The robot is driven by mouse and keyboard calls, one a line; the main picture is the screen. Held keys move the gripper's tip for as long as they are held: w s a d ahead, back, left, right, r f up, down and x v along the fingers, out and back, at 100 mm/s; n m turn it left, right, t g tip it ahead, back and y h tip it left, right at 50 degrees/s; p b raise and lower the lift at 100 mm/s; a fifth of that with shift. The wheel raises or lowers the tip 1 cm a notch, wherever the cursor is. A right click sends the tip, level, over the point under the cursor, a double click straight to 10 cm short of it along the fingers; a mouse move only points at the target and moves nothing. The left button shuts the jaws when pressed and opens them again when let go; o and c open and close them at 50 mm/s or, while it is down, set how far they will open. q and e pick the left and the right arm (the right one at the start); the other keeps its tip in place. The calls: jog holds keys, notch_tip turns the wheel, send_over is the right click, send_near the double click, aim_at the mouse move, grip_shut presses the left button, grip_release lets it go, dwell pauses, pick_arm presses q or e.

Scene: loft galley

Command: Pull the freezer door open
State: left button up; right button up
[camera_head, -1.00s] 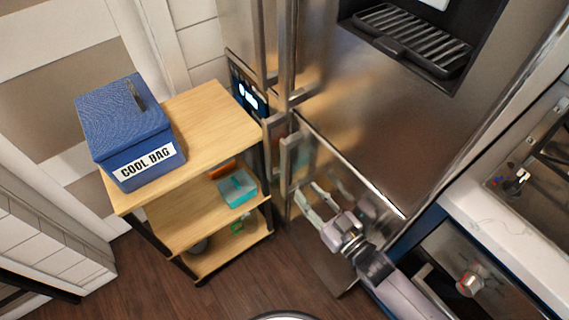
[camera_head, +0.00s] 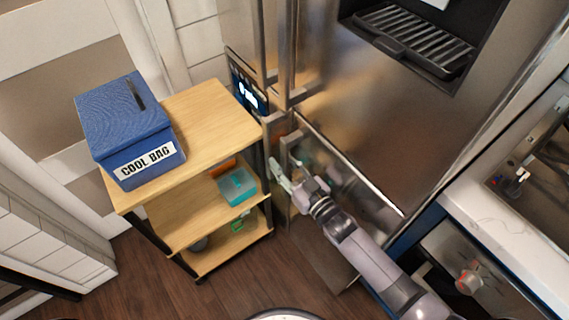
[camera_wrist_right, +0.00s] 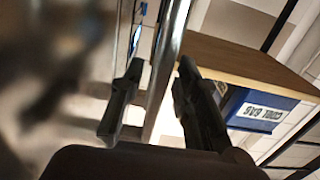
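The freezer door (camera_head: 330,235) is the lower steel panel of the tall fridge and looks shut. Its upright handle (camera_head: 285,158) is at the panel's left side. My right gripper (camera_head: 278,173) is at the lower part of this handle. In the right wrist view, the two dark fingers (camera_wrist_right: 158,90) stand apart, with a shiny steel bar (camera_wrist_right: 172,45) running up between them. Gaps show beside the bar, so the fingers do not look closed on it. How deep the bar sits between them is hard to tell. My left gripper is out of view.
A wooden shelf cart (camera_head: 205,125) with a blue cool bag (camera_head: 125,125) stands close left of the handle. A teal box (camera_head: 238,186) is on its middle shelf. A counter (camera_head: 500,235) is at right. Wooden floor (camera_head: 240,285) lies in front.

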grip_shut()
dwell(0.7)
